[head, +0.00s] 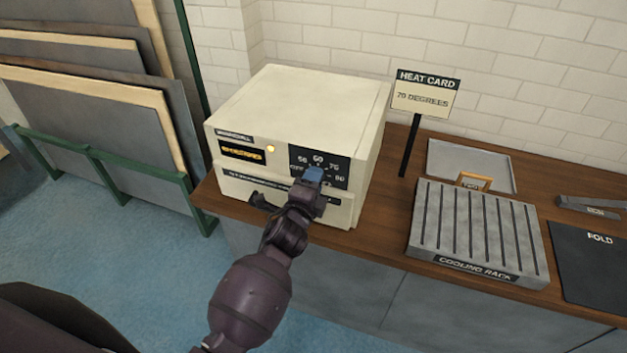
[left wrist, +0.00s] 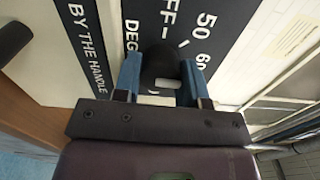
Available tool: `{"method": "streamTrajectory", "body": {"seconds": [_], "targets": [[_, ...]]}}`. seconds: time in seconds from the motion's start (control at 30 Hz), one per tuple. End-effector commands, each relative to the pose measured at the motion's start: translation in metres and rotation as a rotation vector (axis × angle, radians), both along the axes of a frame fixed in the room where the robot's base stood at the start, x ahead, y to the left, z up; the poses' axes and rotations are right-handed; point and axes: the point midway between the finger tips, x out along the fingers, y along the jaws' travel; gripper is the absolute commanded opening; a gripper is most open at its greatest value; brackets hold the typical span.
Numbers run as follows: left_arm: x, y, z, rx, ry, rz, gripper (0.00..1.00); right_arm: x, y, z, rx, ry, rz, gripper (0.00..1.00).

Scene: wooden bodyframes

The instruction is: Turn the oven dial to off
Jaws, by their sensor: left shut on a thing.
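The oven (head: 300,110) is a cream box on the wooden counter. Its black dial panel (head: 335,165) carries OFF at the left and rising numbers around to 80. My left gripper (head: 313,175) is at this panel, with its blue fingers hiding the dial in the head view. In the left wrist view the black dial (left wrist: 160,62) sits between the two blue fingers, which are shut on it. The OFF and 50 markings show just beyond the dial there. I cannot tell for certain which marking the dial points at. My right gripper is not in view.
A dark door handle (head: 263,201) is low on the oven front, close to my left arm. A heat card (head: 425,92) reading 70 degrees stands right of the oven. A cooling rack (head: 478,230) and a black fold mat (head: 592,265) lie farther right. Boards lean at the left.

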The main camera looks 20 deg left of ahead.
Motion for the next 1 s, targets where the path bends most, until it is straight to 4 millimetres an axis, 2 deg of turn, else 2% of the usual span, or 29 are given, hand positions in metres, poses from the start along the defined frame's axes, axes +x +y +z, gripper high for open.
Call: {"method": "streamTrajectory", "body": {"seconds": [0.27, 0.63, 1.0], "targets": [[0.0, 0.001, 0.001, -0.265, 0.009, 0.002, 0.15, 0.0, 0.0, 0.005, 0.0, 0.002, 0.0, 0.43], [0.0, 0.001, 0.001, -0.616, 0.021, 0.002, 0.15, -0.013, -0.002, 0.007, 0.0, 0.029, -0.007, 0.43], [0.0, 0.0, 0.0, -0.966, 0.034, 0.002, 0.15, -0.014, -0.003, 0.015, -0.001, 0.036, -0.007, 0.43]]}}
